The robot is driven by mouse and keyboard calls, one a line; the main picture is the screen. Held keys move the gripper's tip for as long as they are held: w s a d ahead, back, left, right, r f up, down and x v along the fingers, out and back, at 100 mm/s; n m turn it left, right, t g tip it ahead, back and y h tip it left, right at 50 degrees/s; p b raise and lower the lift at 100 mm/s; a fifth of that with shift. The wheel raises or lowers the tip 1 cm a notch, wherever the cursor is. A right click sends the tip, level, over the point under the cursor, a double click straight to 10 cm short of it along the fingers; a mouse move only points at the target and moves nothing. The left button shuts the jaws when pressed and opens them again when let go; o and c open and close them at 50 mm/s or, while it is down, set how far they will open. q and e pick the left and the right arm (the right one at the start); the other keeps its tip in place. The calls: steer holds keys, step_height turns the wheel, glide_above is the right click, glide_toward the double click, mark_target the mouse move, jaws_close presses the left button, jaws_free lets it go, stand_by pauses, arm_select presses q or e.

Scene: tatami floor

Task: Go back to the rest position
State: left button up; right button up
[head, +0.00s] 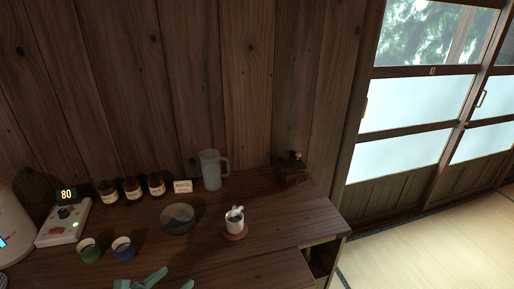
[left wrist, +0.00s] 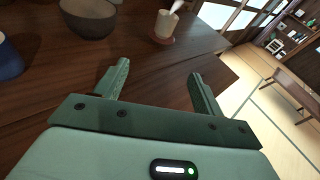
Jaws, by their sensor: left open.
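My left gripper (head: 172,279) shows at the bottom edge of the head view, over the front of the dark wooden counter (head: 270,235). In the left wrist view its two green fingers (left wrist: 158,72) are spread apart with nothing between them. A white cup (head: 234,221) with a pale object standing in it rests on a reddish coaster (head: 235,236), beyond the gripper and to its right. The cup also shows at the top of the left wrist view (left wrist: 165,24). My right gripper is not in view.
A dark bowl (head: 178,217), a blue cup (head: 123,249) and a green cup (head: 90,251) stand near the gripper. Tatami floor (head: 430,245) lies open at right.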

arm_select(q)
steer(key=s+a+r+n+t+y, duration=0.1)
steer(key=a+r+n+t+y, duration=0.15)
steer(key=r+n+y, duration=0.45)
steer(key=a+r+n+t+y, duration=0.1)
steer(key=a+r+n+y, duration=0.2)
steer(key=n, duration=0.8)
steer(key=s+a+f+n+g+y, duration=0.1)
steer(key=s+a+f+n+g, duration=0.15)
steer(key=s+n+g, duration=0.35)
steer(key=s+a+f+n+g+y, duration=0.1)
steer(key=s+f+n+g, duration=0.25)
steer(key=s+n, duration=0.5)
steer(key=s+d+f+n+g+h, duration=0.1)
steer(key=s+d+f+g+h, duration=0.15)
steer(key=f, duration=1.05)
steer(key=s+d+f+g+h, duration=0.1)
steer(key=s+d+f, duration=0.2)
steer(key=f, duration=1)
steer(key=s+f+n+g+h, duration=0.2)
steer(key=s+f+g, duration=0.1)
steer(key=s+f, duration=1.1)
steer(key=s, duration=0.4)
steer(key=shift+f+n, duration=0.25)
steer(key=shift+n, duration=0.1)
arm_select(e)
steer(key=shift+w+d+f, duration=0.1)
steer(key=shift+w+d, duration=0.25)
arm_select(q)
steer(key=shift+s+d, duration=0.1)
